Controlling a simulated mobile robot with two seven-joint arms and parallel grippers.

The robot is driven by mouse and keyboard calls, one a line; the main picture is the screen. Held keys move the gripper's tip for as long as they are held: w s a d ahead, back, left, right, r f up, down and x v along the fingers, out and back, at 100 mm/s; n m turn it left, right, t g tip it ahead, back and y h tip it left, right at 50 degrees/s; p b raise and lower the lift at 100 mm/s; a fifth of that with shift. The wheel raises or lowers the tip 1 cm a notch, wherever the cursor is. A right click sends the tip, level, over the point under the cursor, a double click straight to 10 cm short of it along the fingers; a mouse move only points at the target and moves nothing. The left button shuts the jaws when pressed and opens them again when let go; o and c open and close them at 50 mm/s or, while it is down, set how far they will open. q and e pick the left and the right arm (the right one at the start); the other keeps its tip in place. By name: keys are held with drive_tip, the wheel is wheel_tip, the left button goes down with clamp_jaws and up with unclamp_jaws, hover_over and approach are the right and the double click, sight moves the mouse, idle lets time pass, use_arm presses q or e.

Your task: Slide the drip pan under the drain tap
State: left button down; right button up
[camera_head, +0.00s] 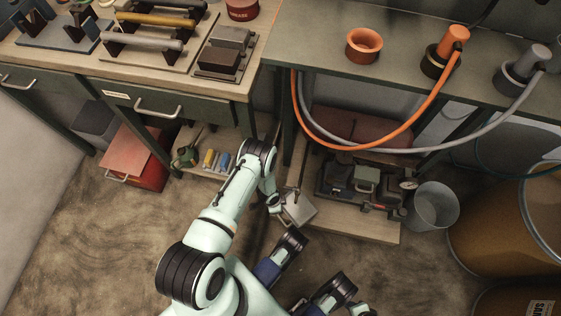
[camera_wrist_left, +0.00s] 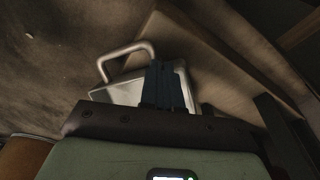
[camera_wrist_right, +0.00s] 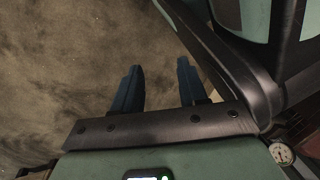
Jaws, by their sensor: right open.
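The drip pan, a small pale metal tray (camera_head: 299,209), lies at the front left of the low wooden shelf under the right bench. In the left wrist view the pan (camera_wrist_left: 130,93) shows its raised metal handle (camera_wrist_left: 128,50). My left gripper (camera_head: 274,203) is at the pan's left side. Its blue fingers (camera_wrist_left: 170,85) are together over the pan and hide part of it. I cannot tell whether they pinch its rim or handle. My right gripper (camera_wrist_right: 155,85) is open and empty above the floor. I cannot make out the drain tap.
A dark machine (camera_head: 365,184) with a gauge (camera_head: 408,184) sits on the low shelf (camera_head: 350,223). A grey bucket (camera_head: 432,205) and brown drums (camera_head: 510,230) stand right. An orange hose (camera_head: 385,143) hangs above. A red toolbox (camera_head: 135,157) stands left. The floor in front is clear.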

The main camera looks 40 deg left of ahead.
use_arm(q)
drive_tip(key=shift+s+r+p, duration=0.35)
drive_tip(key=shift+r+p, duration=0.15)
drive_tip(key=shift+r, duration=0.15)
drive_tip(key=shift+w, duration=0.1)
drive_tip(key=shift+f+b, duration=0.2)
drive_tip(key=shift+b, duration=0.1)
drive_tip(key=shift+s+a+r, duration=0.1)
drive_tip(key=shift+s+a, duration=0.55)
drive_tip(key=shift+s, duration=0.35)
drive_tip(key=s+a+p, duration=0.1)
drive_tip(key=s+a, duration=0.5)
drive_tip(key=s, duration=0.2)
drive_tip(key=shift+p, duration=0.4)
use_arm(e)
drive_tip(key=shift+t, duration=0.8)
drive_tip(key=shift+w+a+r, duration=0.3)
drive_tip(key=shift+w+r, duration=0.6)
drive_tip(key=shift+w+a+r, duration=0.25)
drive_tip(key=shift+w+r, duration=0.6)
drive_tip(key=shift+r, duration=0.05)
use_arm(q)
drive_tip(key=shift+a, duration=0.1)
